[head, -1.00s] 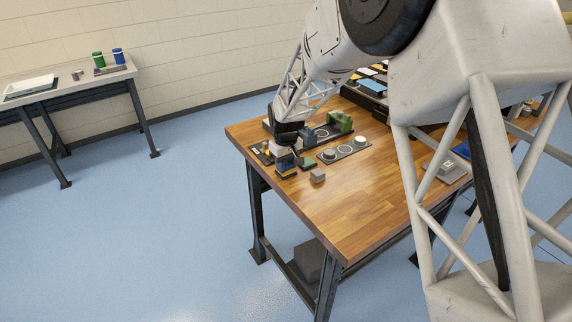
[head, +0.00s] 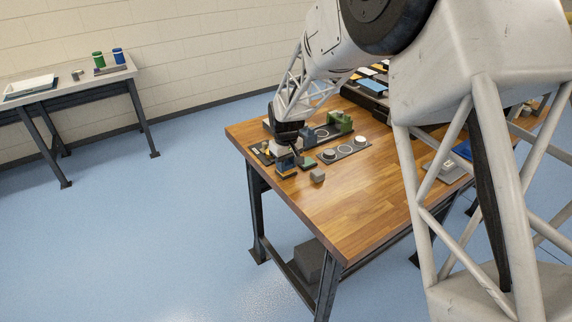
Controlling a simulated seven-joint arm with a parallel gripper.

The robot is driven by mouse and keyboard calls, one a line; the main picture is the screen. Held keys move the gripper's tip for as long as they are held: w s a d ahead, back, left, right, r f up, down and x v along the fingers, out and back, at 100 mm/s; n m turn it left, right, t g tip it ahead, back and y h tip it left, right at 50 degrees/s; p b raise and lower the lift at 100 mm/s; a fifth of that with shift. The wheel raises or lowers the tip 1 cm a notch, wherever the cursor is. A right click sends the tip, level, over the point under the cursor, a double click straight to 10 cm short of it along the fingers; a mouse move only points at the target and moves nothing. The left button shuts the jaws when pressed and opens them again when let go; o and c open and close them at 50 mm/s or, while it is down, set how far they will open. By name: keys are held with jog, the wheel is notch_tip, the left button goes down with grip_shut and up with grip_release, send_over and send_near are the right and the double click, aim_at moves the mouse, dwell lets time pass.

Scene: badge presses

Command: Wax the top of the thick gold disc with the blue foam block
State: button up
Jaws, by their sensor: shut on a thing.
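My gripper (head: 288,151) points down over the near left part of the wooden table. It is shut on a small block, which looks like the blue foam block (head: 285,161), though it is small and partly hidden by the fingers. A dark and yellowish piece shows just below it; I cannot tell whether they touch. I cannot clearly make out the thick gold disc. A dark strip (head: 338,153) with several round places, some holding pale discs, lies to the right of my gripper.
A small green-topped block (head: 308,163) and a grey-brown block (head: 317,175) stand close to my gripper on the right. A green press (head: 340,122) stands behind. The near part of the wooden table (head: 345,210) is clear. A side table (head: 70,77) stands far left.

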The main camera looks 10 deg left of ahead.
aim_at(287, 162)
jog(key=shift+w+r, duration=0.1)
jog(key=shift+r, duration=3.25)
jog(key=w+d+r+m, duration=0.3)
jog(key=w+d, duration=0.1)
jog(key=d, duration=0.7)
jog(key=w+d+r+m, duration=0.3)
jog(key=w+d, duration=0.2)
jog(key=d, duration=0.7)
jog(key=w+d+r+m, duration=0.3)
jog(key=w+d, duration=0.1)
jog(key=d, duration=0.7)
jog(key=shift+w+d, duration=0.35)
jog(key=shift+a, duration=0.15)
